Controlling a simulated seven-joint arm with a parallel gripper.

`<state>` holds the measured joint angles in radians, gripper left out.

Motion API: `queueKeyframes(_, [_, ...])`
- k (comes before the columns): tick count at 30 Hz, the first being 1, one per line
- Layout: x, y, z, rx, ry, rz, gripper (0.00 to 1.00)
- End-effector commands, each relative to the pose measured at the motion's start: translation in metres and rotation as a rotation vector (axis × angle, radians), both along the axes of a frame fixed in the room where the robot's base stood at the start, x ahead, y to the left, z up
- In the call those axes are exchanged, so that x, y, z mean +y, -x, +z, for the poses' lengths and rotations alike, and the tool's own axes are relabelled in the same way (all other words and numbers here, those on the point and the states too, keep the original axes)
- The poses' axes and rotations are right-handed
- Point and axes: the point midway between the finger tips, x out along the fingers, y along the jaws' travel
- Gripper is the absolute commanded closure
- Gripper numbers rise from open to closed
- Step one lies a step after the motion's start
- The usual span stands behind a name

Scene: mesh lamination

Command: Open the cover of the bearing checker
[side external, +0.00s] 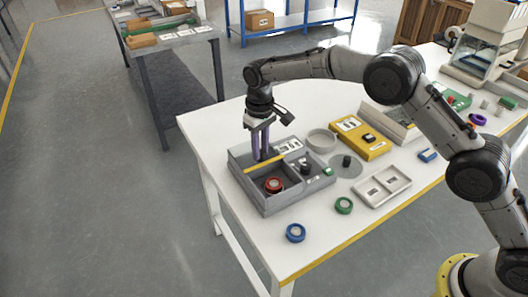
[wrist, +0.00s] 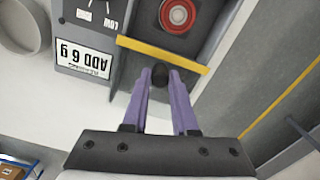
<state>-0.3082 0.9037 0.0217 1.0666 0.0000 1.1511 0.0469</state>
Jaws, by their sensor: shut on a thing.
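The bearing checker (side external: 291,196) is a grey box near the table's left front corner. A red ring-shaped bearing (side external: 273,185) shows in its front left compartment and, in the wrist view, at the top (wrist: 177,14). A yellow strip (wrist: 190,62) crosses beside this compartment, apparently the edge of the cover; how far the cover reaches is hard to tell. My gripper (side external: 262,157) points down over the box's back left part, behind the strip. Its purple fingers are shut on a small black knob (wrist: 160,75) close to the strip.
Beside the checker are a round grey dish (side external: 321,139), a yellow device (side external: 358,138) and a pale two-pocket tray (side external: 383,187). A green ring (side external: 344,205) and a blue ring (side external: 295,233) lie in front. The table's left back area is clear.

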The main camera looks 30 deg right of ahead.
Motion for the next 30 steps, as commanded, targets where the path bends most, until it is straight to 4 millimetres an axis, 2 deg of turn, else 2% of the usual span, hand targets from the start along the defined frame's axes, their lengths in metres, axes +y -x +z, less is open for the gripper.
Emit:
queueKeyframes(7, [0.000, -0.002, 0.003, -0.008, -0.002, 0.000, 1.00])
queueKeyframes(8, [0.000, -0.002, 0.003, -0.008, -0.002, 0.000, 0.68])
queueKeyframes(12, [0.000, -0.001, 0.002, -0.006, -0.002, 0.000, 0.44])
queueKeyframes(23, [0.000, -0.001, 0.004, -0.004, -0.001, 0.000, 0.44])
queueKeyframes(26, [0.000, -0.001, 0.015, -0.005, -0.001, 0.000, 0.44])
queueKeyframes(30, [0.000, -0.001, 0.040, -0.007, -0.002, 0.000, 0.44])
